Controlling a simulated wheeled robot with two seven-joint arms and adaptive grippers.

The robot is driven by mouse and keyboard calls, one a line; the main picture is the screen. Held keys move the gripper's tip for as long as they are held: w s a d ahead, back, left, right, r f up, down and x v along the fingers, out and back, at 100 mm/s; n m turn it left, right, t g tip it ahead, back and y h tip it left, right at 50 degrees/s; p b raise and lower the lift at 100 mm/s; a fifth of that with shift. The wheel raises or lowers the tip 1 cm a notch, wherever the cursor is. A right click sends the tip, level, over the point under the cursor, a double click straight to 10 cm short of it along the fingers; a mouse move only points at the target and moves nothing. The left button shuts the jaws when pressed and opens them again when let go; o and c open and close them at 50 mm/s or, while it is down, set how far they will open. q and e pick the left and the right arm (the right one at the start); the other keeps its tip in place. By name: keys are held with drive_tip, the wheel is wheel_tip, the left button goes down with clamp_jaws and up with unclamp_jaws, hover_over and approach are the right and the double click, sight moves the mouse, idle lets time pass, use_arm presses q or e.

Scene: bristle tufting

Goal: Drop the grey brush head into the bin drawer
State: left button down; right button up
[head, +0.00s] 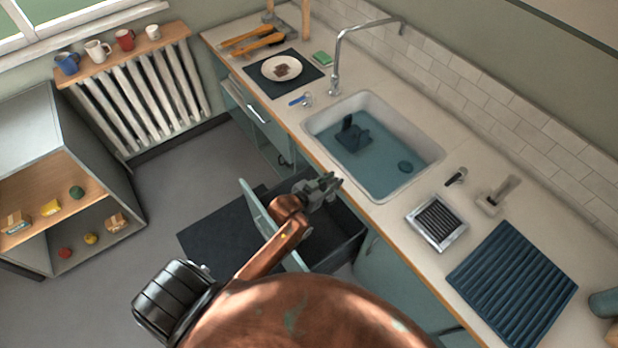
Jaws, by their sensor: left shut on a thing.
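My left gripper (328,184) is over the open bin drawer (350,248), near the counter's front edge. It is shut on a small grey thing, which I take to be the grey brush head; the fingers hide most of it, so its shape is unclear. The drawer is pulled out below the counter, with a pale green front (258,212) and a dark inside. My copper-coloured arm crosses over the drawer front and hides part of the inside. My right gripper is not in view.
A sink (395,170) with water and a dark blue item is set in the counter behind the gripper. To the right are a framed grate (437,221), a grey block with a handle (497,195) and a ribbed blue mat (512,285). A dark floor mat (215,245) lies left of the drawer.

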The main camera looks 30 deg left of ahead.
use_arm(q)
drive_tip(key=w+a+f+n+y+b, duration=0.1)
drive_tip(key=a+f+b, duration=0.6)
drive_tip(key=a+f, duration=0.4)
wheel_tip(320, 180, down, 4)
drive_tip(key=shift+w+a+r, duration=0.25)
drive_tip(key=shift+w+a, duration=0.05)
drive_tip(key=shift+a, duration=0.05)
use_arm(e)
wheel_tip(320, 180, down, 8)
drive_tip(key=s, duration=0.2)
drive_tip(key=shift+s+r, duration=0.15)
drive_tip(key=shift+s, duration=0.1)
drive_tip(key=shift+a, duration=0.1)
